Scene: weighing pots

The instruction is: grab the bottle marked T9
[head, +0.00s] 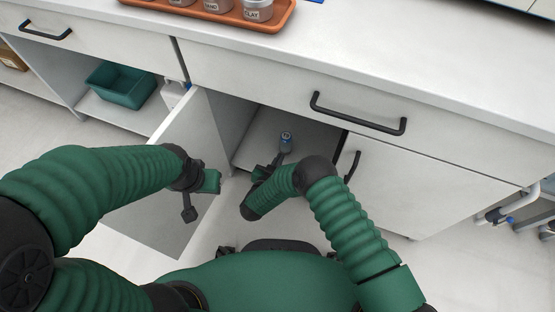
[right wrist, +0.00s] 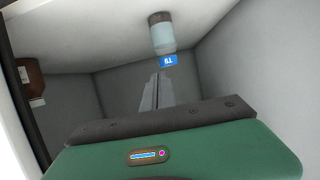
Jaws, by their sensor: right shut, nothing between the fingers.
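The bottle marked T9 (head: 286,138) is small, with a pale body and a blue label. It stands inside the open lower cabinet (head: 312,130). In the right wrist view the bottle (right wrist: 161,35) appears upside down, with its blue T9 label facing me. My right gripper (head: 272,168) reaches into the cabinet opening, just short of the bottle. In the right wrist view its fingers (right wrist: 157,90) are together and empty, pointing at the bottle without visible contact. My left gripper (head: 200,190) is beside the open cabinet door; its finger gap is unclear.
The open cabinet door (head: 165,222) stands left of the opening. A brown container (right wrist: 32,80) shows at the left of the right wrist view. An orange tray (head: 215,13) with several jars is on the counter. A green bin (head: 120,88) sits on a shelf at left.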

